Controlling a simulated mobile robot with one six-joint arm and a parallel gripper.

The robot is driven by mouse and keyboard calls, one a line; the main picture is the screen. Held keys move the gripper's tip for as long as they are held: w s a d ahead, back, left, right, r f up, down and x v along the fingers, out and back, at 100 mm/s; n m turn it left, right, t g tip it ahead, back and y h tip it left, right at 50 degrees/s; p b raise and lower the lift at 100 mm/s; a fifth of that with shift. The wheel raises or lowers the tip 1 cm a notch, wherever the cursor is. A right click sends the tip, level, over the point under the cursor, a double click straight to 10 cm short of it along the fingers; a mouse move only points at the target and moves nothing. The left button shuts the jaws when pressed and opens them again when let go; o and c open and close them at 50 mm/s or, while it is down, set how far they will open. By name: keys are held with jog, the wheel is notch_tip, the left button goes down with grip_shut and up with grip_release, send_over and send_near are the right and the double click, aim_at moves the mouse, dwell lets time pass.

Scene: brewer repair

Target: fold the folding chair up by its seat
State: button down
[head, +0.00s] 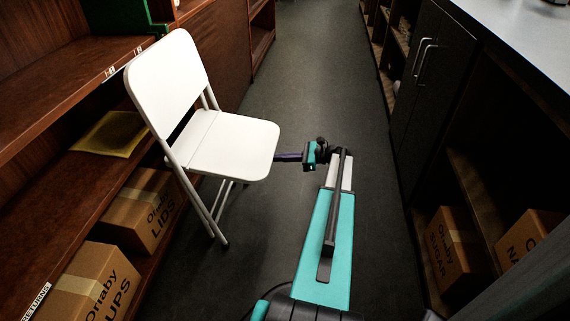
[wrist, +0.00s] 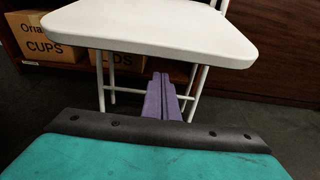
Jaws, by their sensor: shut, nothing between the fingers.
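The white folding chair (head: 206,138) stands unfolded on the floor at the left of the aisle, its seat (head: 228,146) down and level. In the wrist view the seat (wrist: 150,28) fills the top, with its front edge toward me. My gripper (head: 280,157) reaches left to the seat's front edge. Its purple fingers (wrist: 163,90) are shut and empty, and they show below the seat edge, in front of the chair's legs (wrist: 101,85). I cannot tell whether the fingertips touch the seat.
Wooden shelves with cardboard boxes (head: 138,207) and a yellow envelope (head: 112,134) stand close behind the chair. Dark cabinets (head: 428,85) with a pale counter line the right side. The grey floor (head: 300,65) is clear up the aisle.

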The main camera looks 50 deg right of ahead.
jog(key=shift+s+d+r+b, duration=0.15)
jog(key=shift+r+b, duration=0.15)
jog(key=shift+r, duration=0.75)
